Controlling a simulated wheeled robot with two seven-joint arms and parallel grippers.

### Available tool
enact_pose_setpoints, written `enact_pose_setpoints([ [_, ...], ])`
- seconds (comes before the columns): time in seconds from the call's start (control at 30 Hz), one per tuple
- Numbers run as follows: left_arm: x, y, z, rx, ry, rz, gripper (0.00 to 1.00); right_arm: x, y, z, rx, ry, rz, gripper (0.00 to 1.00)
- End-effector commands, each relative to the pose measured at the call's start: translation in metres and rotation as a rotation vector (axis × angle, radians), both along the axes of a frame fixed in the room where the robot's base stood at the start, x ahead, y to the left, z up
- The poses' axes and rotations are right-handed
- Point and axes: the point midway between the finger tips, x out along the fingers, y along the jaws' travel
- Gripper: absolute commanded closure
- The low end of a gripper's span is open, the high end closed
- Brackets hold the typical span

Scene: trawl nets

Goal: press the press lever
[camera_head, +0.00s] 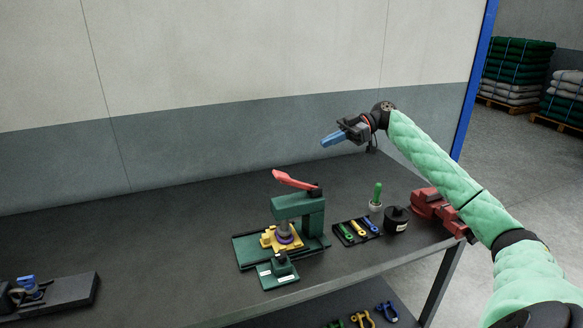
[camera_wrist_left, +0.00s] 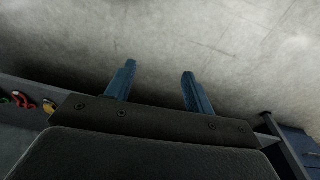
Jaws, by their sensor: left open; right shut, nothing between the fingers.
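The green press (camera_head: 300,208) stands on the dark bench. Its red press lever (camera_head: 293,180) sits on top and slants up to the left from a dark pivot. Under the press head is a yellow holder (camera_head: 269,238) with a purple ring (camera_head: 285,239). My right gripper (camera_head: 325,143) is shut and empty, above the bench to the right of the lever and apart from it, its blue fingers pointing left. My left gripper (camera_wrist_left: 159,69) is open and empty in the left wrist view, over bare grey floor. I cannot see it in the head view.
Right of the press are a tray (camera_head: 345,240) of coloured shackles, a green-handled tool (camera_head: 377,194), a black round pot (camera_head: 397,219) and a red vise (camera_head: 428,204). A dark block with a blue part (camera_head: 68,291) lies at far left. The bench between is clear.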

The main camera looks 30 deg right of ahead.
Motion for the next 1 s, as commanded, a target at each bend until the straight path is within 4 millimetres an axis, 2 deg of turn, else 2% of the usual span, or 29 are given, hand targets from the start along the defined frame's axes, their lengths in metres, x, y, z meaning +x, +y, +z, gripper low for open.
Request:
enact_pose_setpoints([
  [0.53,-0.001,0.001,-0.005,0.002,-0.001,0.000,0.47,0.001,0.005,0.000,-0.004,-0.014,0.004,1.00],
  [1.0,-0.015,0.017,-0.071,0.020,-0.025,-0.005,0.47,0.013,0.053,-0.013,-0.005,-0.013,0.004,1.00],
])
